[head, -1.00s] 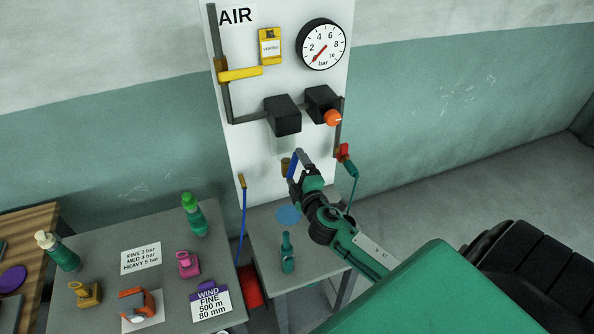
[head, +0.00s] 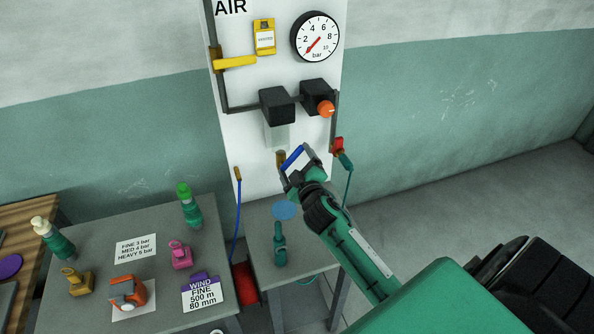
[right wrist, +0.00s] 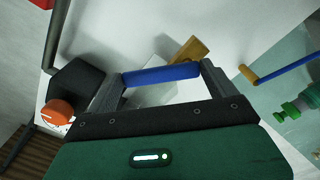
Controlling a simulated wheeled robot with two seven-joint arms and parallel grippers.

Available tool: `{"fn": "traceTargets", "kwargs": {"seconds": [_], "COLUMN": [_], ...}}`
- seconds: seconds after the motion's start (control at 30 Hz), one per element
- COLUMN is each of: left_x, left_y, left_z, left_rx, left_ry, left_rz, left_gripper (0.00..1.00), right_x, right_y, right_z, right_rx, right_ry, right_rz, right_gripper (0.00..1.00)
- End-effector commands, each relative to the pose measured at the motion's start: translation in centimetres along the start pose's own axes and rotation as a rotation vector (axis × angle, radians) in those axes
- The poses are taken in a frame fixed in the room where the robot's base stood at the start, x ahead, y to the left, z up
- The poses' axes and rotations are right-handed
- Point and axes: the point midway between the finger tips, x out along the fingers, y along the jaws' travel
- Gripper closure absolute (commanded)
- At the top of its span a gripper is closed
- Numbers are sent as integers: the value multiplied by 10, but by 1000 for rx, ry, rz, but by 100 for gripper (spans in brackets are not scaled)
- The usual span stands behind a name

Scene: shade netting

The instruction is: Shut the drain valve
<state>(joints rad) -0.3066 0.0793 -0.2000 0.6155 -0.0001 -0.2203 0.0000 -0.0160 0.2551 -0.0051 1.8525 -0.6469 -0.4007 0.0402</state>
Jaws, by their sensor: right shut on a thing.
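The drain valve is a brass body (head: 281,158) under the clear filter bowl (head: 277,134) on the white air panel. Its blue lever (head: 292,158) slants from lower left to upper right in the head view. My right gripper (head: 296,162) is shut on this lever, with one finger at each end. The right wrist view shows the lever (right wrist: 160,75) between my two grey fingers, with the brass body (right wrist: 187,51) just beyond. My left gripper is not in view.
A black regulator with an orange knob (head: 326,109) and a red-handled coupling (head: 338,146) sit right of the valve. A small grey table below holds a green-bodied tool (head: 280,247) and a blue disc (head: 285,210). A blue hose (head: 237,210) hangs at left.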

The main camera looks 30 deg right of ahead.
Motion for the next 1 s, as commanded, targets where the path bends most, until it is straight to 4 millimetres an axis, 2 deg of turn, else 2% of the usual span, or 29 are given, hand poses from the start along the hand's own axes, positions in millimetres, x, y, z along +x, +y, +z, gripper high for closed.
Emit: {"fn": "traceTargets", "kwargs": {"seconds": [0.3, 0.6, 1.0], "left_x": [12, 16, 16], "left_y": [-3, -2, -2], "left_z": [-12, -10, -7], "left_rx": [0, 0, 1], "left_ry": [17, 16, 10], "left_rz": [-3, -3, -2], "left_gripper": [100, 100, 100], "right_x": [0, 0, 0], "right_y": [-5, -9, -14], "right_z": [12, 20, 26], "right_rx": [305, 571, 794], "right_ry": [-3, -2, -3], "right_rz": [-1, -1, 0], "right_gripper": [53, 53, 53]}}
